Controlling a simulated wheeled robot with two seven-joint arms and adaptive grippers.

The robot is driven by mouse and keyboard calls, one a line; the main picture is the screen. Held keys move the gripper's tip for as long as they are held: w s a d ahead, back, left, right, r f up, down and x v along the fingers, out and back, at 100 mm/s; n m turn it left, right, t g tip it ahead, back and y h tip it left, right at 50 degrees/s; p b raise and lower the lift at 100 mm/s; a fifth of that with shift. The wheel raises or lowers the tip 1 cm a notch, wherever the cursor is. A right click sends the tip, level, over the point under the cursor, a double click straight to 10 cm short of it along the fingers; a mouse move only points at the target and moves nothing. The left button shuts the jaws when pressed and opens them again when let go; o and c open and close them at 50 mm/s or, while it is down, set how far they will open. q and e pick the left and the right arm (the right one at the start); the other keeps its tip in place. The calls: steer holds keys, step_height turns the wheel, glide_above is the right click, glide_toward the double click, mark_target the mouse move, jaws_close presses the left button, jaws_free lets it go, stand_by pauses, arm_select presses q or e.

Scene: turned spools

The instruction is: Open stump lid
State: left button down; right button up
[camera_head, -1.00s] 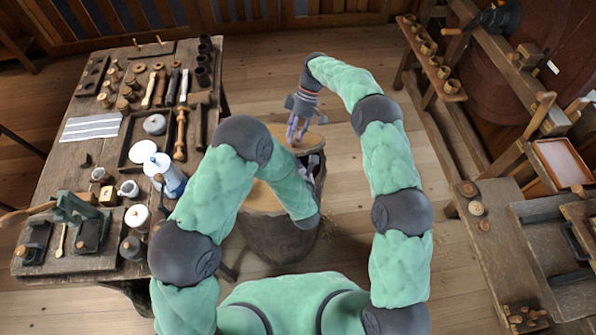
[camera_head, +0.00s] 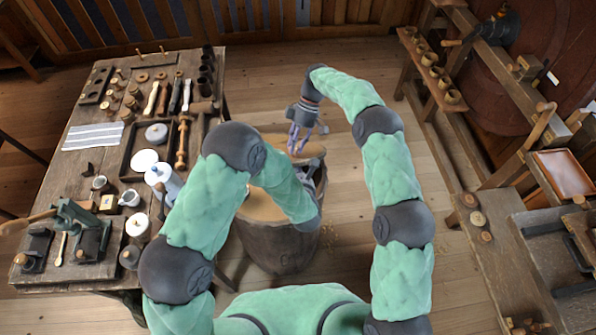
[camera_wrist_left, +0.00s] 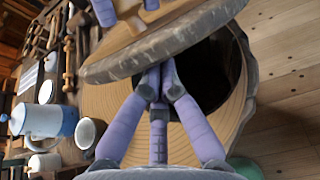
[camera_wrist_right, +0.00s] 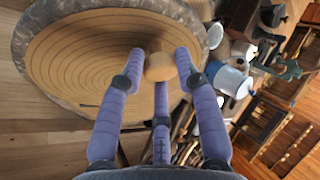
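The wooden stump (camera_head: 277,247) stands on the floor in front of me. Its round lid (camera_head: 309,153), ringed wood with a bark rim, is tilted up. In the left wrist view the lid (camera_wrist_left: 190,27) is raised at this side above the stump's rim (camera_wrist_left: 112,101), with a dark hollow open beneath. My right gripper (camera_wrist_right: 158,62) has its fingers closed around the lid's wooden knob (camera_wrist_right: 159,66). It shows at the far side in the head view (camera_head: 297,142). My left gripper (camera_wrist_left: 157,76) has its fingers together, tips under the lid's edge. Whether they touch the lid is unclear.
A workbench (camera_head: 85,205) on the left holds tools, a white and blue jug (camera_head: 163,180) and a tray (camera_head: 137,140). Another bench (camera_head: 520,240) with wooden parts stands on the right. Open floor (camera_head: 350,240) lies right of the stump.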

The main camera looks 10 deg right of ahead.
steer(key=o, duration=0.4)
steer(key=shift+a+f, duration=0.15)
steer(key=shift+a, duration=0.1)
steer(key=shift+c, duration=0.2)
steer(key=shift+d, duration=0.1)
